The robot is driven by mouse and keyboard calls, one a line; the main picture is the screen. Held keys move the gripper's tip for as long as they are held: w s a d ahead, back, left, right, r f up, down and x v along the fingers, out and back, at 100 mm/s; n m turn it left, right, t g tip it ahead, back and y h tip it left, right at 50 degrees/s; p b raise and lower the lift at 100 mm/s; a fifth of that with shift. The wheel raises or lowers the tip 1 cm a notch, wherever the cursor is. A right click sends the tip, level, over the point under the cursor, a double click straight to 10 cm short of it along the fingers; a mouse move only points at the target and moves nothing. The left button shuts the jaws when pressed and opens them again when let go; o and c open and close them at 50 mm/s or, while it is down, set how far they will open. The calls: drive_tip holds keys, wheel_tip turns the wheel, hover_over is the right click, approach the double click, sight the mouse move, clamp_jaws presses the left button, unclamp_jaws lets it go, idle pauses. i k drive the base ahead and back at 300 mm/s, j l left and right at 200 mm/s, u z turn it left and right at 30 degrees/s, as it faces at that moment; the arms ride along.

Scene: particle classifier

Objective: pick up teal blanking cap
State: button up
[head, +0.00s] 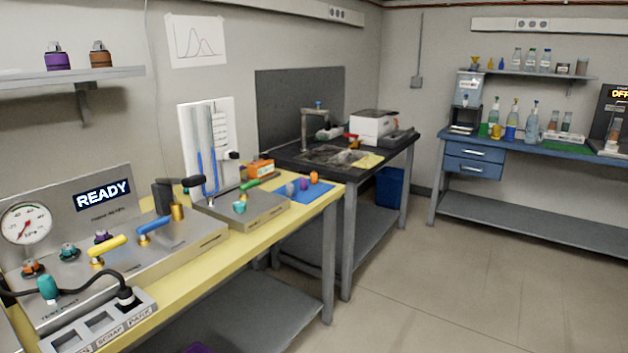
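Several teal pieces show on the yellow bench (190,290), and I cannot tell for certain which is the blanking cap. A small teal cap-like piece (240,207) sits on the grey metal fixture (262,212) at the middle of the bench. A teal-topped fitting (68,251) sits on the instrument panel at the left, near an orange one (33,268) and a purple one (102,237). A taller teal piece (48,289) stands at the panel's front left by a black cable. My gripper is not in view.
A blue mat (318,192) with small grey, purple and orange caps lies at the bench's right end. Yellow (108,245) and blue (154,226) lever handles stick up from the panel. A labelled tray (100,325) stands in front. The floor at right is clear.

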sight(46, 285)
drive_tip(key=i+u, duration=0.15)
drive_tip(key=u, duration=1.4)
drive_tip(key=i+l+u, duration=0.15)
drive_tip(key=l+u, duration=0.2)
drive_tip(key=u, duration=0.15)
drive_tip(key=i+l+u, duration=0.1)
drive_tip(key=l+u, duration=0.75)
drive_tip(key=l, duration=1.3)
